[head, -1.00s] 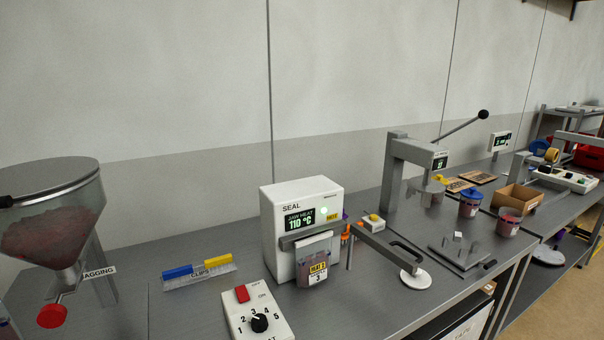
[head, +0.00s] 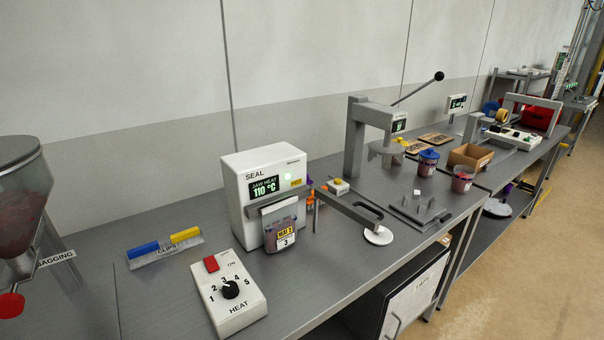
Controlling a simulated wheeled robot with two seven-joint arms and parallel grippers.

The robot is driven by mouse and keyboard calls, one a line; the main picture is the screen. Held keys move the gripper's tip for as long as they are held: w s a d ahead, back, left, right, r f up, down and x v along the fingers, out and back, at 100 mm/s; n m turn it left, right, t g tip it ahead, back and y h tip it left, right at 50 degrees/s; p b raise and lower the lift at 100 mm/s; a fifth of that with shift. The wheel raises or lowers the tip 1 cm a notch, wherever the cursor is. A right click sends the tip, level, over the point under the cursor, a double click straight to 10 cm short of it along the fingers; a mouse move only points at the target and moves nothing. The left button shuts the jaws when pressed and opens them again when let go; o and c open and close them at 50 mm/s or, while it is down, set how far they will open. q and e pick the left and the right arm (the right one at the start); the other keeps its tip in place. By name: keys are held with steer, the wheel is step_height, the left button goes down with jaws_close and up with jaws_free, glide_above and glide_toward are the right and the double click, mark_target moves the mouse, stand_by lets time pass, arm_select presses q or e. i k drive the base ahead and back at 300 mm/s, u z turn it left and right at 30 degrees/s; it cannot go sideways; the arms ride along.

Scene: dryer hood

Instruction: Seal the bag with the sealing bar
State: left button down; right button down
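The white sealing machine (head: 236,180) stands on the bench, its screen reading "JAW HEAT 110 °C" with a green light lit. A bag (head: 283,236) with dark red contents and a yellow label marked 3 is upright at its front, its top at the grey jaw. Neither of my grippers is in view.
A heat control box (head: 229,292) with a dial and red switch sits in front of the machine. A lever press (head: 356,140), lidded jar (head: 427,162) and cardboard box (head: 470,158) stand right. The aisle floor is clear.

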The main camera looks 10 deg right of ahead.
mark_target(371, 223)
steer(key=z, duration=2.4)
steer(key=i, duration=2.35)
steer(key=u, duration=4.55)
